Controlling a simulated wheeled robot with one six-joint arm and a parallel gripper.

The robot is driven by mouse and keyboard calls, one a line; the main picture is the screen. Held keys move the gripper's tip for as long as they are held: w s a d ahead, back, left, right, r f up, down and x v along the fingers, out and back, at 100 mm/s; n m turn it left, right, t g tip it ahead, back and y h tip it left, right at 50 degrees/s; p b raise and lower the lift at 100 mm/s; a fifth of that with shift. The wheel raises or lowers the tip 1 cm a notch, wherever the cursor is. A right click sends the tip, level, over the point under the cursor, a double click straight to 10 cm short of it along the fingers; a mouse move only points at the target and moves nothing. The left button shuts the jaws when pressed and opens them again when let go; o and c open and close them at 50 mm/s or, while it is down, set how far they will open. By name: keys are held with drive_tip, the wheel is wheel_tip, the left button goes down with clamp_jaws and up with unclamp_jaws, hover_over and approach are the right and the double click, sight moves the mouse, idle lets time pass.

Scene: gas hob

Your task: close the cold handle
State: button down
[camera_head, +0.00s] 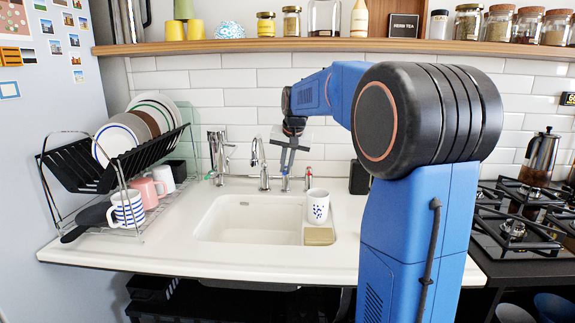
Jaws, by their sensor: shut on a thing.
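The sink tap (262,165) stands behind the white basin, with its spout curving up. Just right of it is the cold handle (285,184), with a bluish part low down and its top hidden by my gripper. The hot handle (308,177), with a red mark, stands further right. My gripper (285,168) reaches down from my blue arm and is shut on the cold handle. The exact contact is too small to see. I cannot tell how far the handle is turned.
A white patterned mug (317,206) stands at the basin's right, by a tan sponge (319,236). Another tap fixture (218,155) is at the left, near the dish rack (110,165). A shelf (300,45) runs above. The gas hob (515,225) is at the right.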

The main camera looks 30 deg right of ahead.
drive_tip(key=c, duration=1.9)
unclamp_jaws()
drive_tip(key=shift+o, duration=0.2)
drive_tip(key=v, duration=1.7)
drive_tip(key=shift+r, duration=0.35)
drive_tip(key=shift+s, duration=0.1)
